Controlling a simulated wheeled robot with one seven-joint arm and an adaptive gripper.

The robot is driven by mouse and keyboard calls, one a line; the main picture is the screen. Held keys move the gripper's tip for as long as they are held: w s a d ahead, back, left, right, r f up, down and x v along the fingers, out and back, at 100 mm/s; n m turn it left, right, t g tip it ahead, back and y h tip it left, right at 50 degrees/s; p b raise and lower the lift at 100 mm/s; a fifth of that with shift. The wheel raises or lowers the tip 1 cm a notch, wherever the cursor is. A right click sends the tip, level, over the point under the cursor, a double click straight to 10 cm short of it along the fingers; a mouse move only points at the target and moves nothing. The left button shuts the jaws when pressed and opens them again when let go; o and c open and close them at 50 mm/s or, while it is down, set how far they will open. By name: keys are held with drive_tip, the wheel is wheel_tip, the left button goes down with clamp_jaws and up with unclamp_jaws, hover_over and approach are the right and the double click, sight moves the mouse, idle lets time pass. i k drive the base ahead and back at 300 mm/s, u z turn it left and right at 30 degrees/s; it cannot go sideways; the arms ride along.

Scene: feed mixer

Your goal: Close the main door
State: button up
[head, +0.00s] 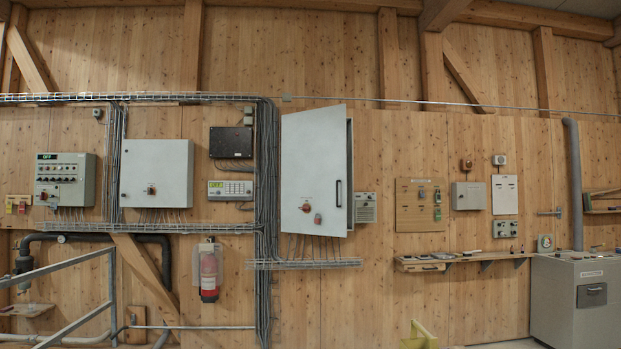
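The main door looks to be the light grey door (310,165) of the wall cabinet in the middle of the head view. It stands partly open, hinged at its left side, with its right edge swung out from the wall. A dark vertical handle (338,193) sits near its right edge. A red switch and a second small knob are on its lower part. A narrow strip of the cabinet body (350,170) shows behind the door's right edge; the inside is hidden. My gripper is not in view.
A closed grey cabinet (157,173) hangs to the left, with cable trays around it. A wooden shelf (465,261) juts out at the right, beside a grey machine (577,300). A metal railing (75,300) stands at the lower left. Nothing visible stands before the open door.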

sight(313, 142)
drive_tip(key=u, duration=0.15)
drive_tip(key=i, duration=3.85)
